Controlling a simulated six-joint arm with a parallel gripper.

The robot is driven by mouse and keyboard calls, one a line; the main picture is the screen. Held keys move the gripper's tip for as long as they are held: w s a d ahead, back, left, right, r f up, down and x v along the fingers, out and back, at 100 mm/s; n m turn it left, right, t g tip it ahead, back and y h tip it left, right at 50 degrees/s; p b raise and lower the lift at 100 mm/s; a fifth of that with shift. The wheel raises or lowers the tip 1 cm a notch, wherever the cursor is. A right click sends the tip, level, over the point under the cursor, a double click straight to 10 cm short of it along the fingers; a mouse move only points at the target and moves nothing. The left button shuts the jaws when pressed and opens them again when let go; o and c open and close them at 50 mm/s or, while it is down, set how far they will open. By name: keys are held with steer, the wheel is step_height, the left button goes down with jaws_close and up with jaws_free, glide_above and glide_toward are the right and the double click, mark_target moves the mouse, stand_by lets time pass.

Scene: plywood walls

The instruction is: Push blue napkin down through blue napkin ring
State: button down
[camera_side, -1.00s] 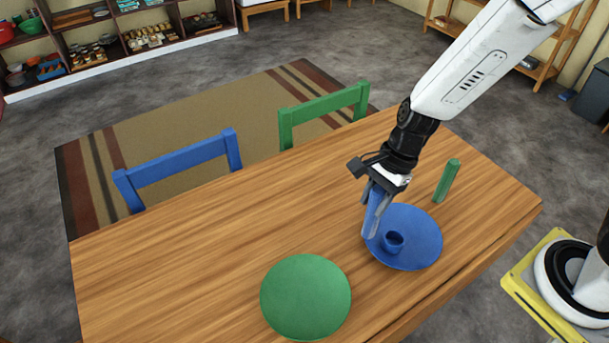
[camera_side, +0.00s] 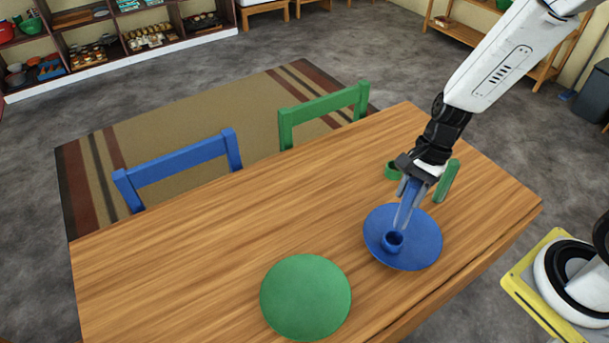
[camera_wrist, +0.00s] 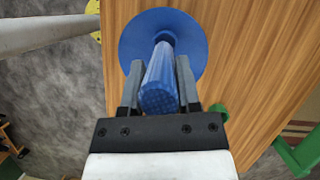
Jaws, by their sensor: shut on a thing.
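The blue napkin (camera_side: 411,200) is a rolled cylinder. My gripper (camera_side: 403,218) is shut on it, with a finger on each side, and holds it roughly upright above the blue plate (camera_side: 422,248). The blue napkin ring (camera_side: 392,241) stands on that plate, just below the fingertips. In the wrist view, the blue napkin (camera_wrist: 159,82) lies between the fingers of my gripper (camera_wrist: 160,66), and its far end lines up with the blue ring (camera_wrist: 164,36). I cannot tell whether its lower end is inside the ring.
A green napkin (camera_side: 447,182) and a green ring (camera_side: 391,171) stand behind my gripper on the wooden table (camera_side: 215,260). A green plate (camera_side: 305,297) lies at the front. A blue chair (camera_side: 180,162) and a green chair (camera_side: 325,107) are at the far edge. The table's left is clear.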

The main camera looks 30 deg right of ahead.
mark_target(397, 226)
steer(key=shift+f, duration=4)
stand_by(1.4)
steer(key=shift+c, duration=1.2)
jaws_free()
steer(key=shift+r, duration=0.1)
steer(key=shift+v, duration=3.65)
steer(key=shift+d+r, duration=0.1)
steer(key=shift+r, duration=0.1)
